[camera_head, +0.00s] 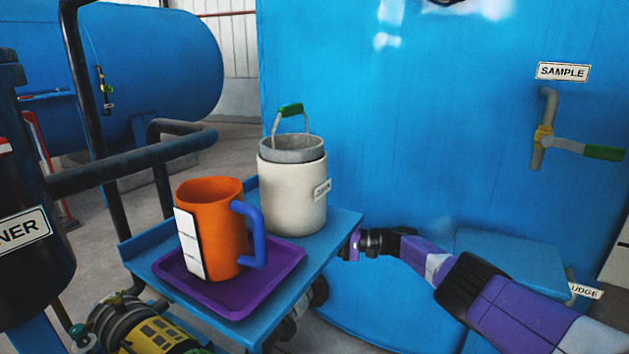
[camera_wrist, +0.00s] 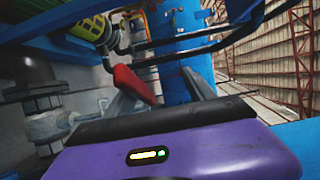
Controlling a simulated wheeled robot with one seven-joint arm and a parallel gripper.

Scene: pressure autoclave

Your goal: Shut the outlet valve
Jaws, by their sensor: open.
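No valve labelled outlet can be read in either view. A red lever handle (camera_wrist: 134,84) shows in the wrist view, close to the left finger of my gripper (camera_wrist: 160,92). The fingers are apart, with the red handle partly between them; I cannot tell whether it touches. In the head view my arm reaches in from the lower right, and the end of my gripper is hidden behind the blue cart. A pipe valve (camera_head: 543,130) with a green-tipped lever (camera_head: 603,152) sits under a SAMPLE label (camera_head: 563,71) on the blue tank.
The blue cart (camera_head: 340,222) carries an orange mug (camera_head: 212,215) on a purple tray (camera_head: 285,264) and a white canister (camera_head: 290,195). Dark pipes (camera_head: 130,172) stand at left. A blue ledge (camera_head: 510,262) and a partly hidden label (camera_head: 585,290) are at lower right. Grey flanged pipe (camera_wrist: 38,90) is near my gripper.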

